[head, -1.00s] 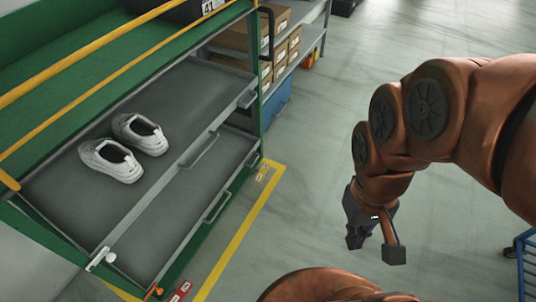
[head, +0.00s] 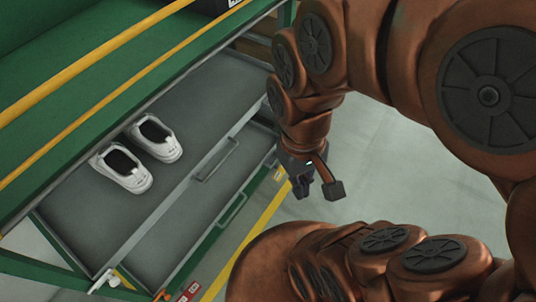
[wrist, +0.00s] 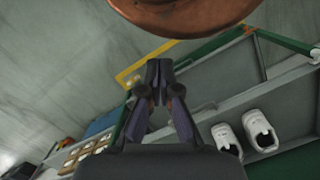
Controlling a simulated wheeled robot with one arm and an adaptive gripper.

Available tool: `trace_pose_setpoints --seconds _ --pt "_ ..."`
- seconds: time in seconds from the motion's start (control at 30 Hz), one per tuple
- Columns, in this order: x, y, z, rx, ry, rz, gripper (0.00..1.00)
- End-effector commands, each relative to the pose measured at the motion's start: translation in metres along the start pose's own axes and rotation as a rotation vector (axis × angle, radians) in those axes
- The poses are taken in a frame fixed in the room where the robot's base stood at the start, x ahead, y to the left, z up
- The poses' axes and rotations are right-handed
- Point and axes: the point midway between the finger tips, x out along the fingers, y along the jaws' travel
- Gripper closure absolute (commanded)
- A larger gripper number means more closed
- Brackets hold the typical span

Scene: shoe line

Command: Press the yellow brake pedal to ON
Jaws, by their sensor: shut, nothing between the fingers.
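A small orange-yellow piece (head: 160,295) sits at the lower front corner of the green rack, at the bottom edge of the head view. It may be the brake pedal, but it is too small and cut off to tell its position. A red label (head: 193,289) lies beside it, its text unreadable. My gripper (head: 301,192) is shut and empty, up and to the right of that piece and apart from it. In the wrist view my gripper (wrist: 160,64) shows its fingertips together, with the rack behind. I cannot make out the pedal there.
The green rack (head: 212,246) has grey pull-out shelves with handles. A pair of white shoes (head: 154,138) stands on the upper grey shelf. A white latch (head: 103,281) is at its near corner. Grey floor (head: 400,190) is open to the right.

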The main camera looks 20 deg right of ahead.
Motion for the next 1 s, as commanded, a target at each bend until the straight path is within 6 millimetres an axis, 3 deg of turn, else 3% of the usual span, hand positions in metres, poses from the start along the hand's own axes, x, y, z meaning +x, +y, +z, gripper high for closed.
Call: trace_pose_setpoints --seconds 0.33,0.47,0.67,1.0 --pt "0.001 0.001 -0.001 0.001 0.0 0.001 1.0" --pt "0.009 0.009 -0.014 0.015 0.013 0.019 1.0" --pt "0.04 0.054 -0.078 0.065 0.095 0.114 1.0" --pt "0.103 0.166 -0.202 0.077 0.249 0.322 1.0"
